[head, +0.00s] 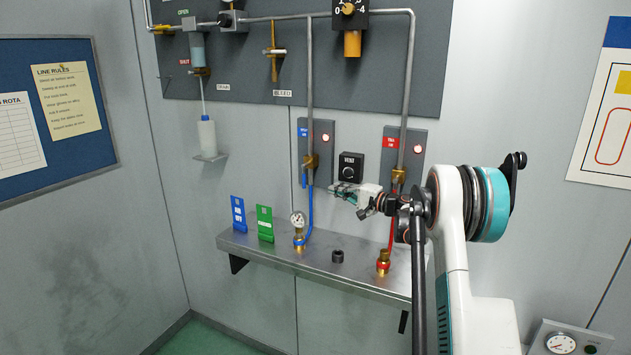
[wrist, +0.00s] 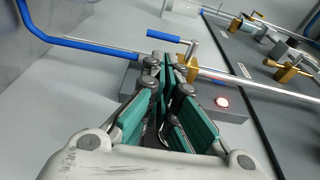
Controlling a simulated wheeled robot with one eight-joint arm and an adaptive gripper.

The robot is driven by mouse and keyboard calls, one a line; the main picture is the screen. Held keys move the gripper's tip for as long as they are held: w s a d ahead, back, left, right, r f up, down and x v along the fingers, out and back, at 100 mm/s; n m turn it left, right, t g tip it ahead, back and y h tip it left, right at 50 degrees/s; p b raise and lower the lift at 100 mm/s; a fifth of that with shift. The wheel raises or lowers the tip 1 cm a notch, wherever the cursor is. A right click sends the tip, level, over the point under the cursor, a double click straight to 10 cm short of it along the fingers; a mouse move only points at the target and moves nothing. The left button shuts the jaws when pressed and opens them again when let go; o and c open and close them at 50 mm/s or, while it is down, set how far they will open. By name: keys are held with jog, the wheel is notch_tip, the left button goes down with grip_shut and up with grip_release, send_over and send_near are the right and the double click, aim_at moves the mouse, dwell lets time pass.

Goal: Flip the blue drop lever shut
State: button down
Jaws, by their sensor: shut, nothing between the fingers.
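The blue drop lever (head: 304,178) hangs down beside the brass valve (head: 311,161) on the left pipe, under a blue tag. In the wrist view the lever's blue sleeve (wrist: 170,37) lies roughly parallel to the pipe line, and its metal crank joins the brass valve (wrist: 187,68). My gripper (head: 334,189) is shut and empty, just right of the lever in the head view. In the wrist view my gripper's tips (wrist: 165,66) overlap the valve area, with the lever beyond them. I cannot tell whether they touch anything.
A second valve (head: 398,175) with a red tag is to the right. A lit red lamp (wrist: 222,102) is near the valve.

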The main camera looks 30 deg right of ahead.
jog(key=shift+w, duration=0.1)
dwell(0.3)
jog(key=x, duration=0.9)
jog(key=shift+w+b, duration=0.3)
jog(key=shift+w, duration=0.1)
